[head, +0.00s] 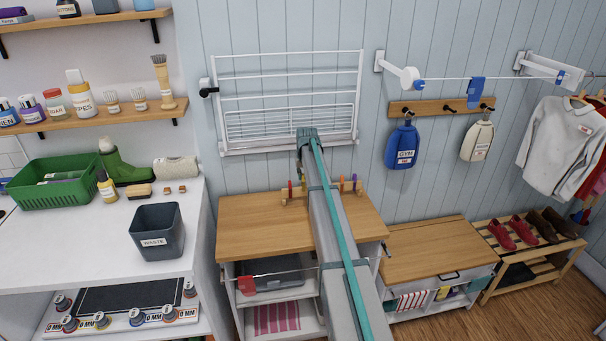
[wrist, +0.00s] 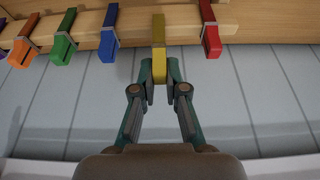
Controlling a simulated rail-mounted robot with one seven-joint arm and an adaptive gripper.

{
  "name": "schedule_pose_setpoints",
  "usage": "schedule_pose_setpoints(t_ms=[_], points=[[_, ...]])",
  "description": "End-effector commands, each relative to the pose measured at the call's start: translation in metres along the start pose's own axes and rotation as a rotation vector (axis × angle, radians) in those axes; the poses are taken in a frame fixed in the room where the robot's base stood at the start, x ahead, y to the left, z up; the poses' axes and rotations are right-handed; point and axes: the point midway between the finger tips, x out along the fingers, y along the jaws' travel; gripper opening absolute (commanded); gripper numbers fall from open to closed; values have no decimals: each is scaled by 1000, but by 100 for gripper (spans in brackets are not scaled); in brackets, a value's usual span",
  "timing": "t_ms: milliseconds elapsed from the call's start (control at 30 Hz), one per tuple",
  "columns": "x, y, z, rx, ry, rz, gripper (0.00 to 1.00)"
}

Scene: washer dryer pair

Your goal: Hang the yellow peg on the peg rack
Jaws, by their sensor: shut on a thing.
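The yellow peg (wrist: 159,65) is between the fingertips of my gripper (wrist: 159,75) in the wrist view, and the gripper is shut on it. The peg's far end overlaps the wooden peg rack (wrist: 260,17); I cannot tell whether it touches. Orange (wrist: 22,52), green (wrist: 62,42), blue (wrist: 109,35) and red (wrist: 209,30) pegs sit on the rack, with the yellow peg in the gap between blue and red. In the head view the rack (head: 294,194) stands on a wooden cabinet top, its middle hidden by my arm. The gripper and yellow peg are hidden there.
The wooden cabinet top (head: 250,222) is mostly clear around the rack. A white folding drying rack (head: 290,75) hangs on the wall above. A grey waste bin (head: 157,232) stands on the white counter at left. A blue bottle-shaped bag (head: 402,146) hangs at right.

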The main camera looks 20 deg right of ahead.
Motion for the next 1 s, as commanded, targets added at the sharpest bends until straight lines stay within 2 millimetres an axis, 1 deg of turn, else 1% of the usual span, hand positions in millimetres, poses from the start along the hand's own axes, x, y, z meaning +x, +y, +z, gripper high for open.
schedule_pose_setpoints(t_ms=[600,967,1000], points=[[22,0,8,0,1,0,0],[24,0,9,0,1,0,0],[24,0,9,0,1,0,13]])
